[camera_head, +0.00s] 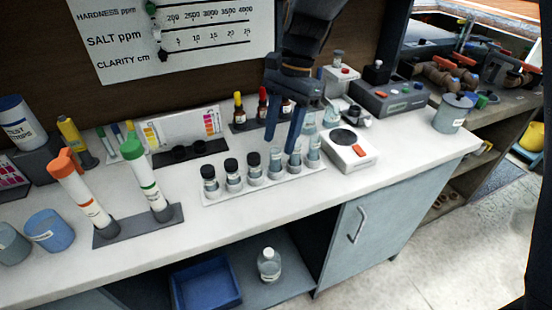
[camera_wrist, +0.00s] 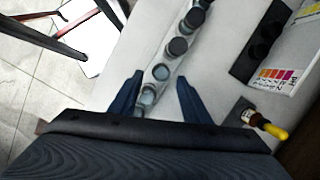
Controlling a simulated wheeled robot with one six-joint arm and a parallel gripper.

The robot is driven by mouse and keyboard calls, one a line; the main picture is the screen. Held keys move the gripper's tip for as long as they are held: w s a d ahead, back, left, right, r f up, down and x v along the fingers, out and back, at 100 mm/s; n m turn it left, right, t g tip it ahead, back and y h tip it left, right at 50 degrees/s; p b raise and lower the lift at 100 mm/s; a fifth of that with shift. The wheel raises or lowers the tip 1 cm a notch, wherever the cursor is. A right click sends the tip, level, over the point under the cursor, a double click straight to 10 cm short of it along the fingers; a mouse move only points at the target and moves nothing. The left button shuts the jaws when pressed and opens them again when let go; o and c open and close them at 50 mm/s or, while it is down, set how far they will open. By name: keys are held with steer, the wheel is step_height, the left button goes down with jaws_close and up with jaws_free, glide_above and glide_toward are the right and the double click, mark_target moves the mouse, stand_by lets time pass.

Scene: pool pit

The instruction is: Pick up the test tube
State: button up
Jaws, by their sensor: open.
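A row of small clear vials stands on a white strip (camera_head: 264,183). The left ones, such as this vial (camera_head: 232,176), have black caps; the right ones, such as this vial (camera_head: 275,164), look uncapped. Which is the test tube, I cannot tell. My gripper (camera_head: 281,146) points down over the right part of the row, fingers apart. In the wrist view my gripper (camera_wrist: 158,92) is open, with an uncapped vial (camera_wrist: 147,98) between the fingers, and nothing is gripped. Larger tubes with an orange cap (camera_head: 63,163) and a green cap (camera_head: 131,149) stand in a dark rack (camera_head: 112,233) at left.
A white scale (camera_head: 352,153) stands just right of the row. Dropper bottles (camera_head: 262,104) and a colour card (camera_head: 190,128) stand behind it. A grey-blue jar (camera_head: 453,113) is near the right end. The counter's front strip is clear.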

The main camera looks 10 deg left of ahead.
mark_target(272, 166)
steer(key=x, duration=0.2)
steer(key=p+x, duration=0.1)
steer(key=shift+s+a+f, duration=0.1)
steer(key=shift+a+f, duration=0.15)
steer(key=shift+f, duration=0.05)
steer(key=shift+s+a+f+p, duration=0.1)
steer(key=shift+f+p, duration=0.25)
steer(key=shift+f, duration=0.3)
steer(key=shift+c, duration=0.4)
jaws_close()
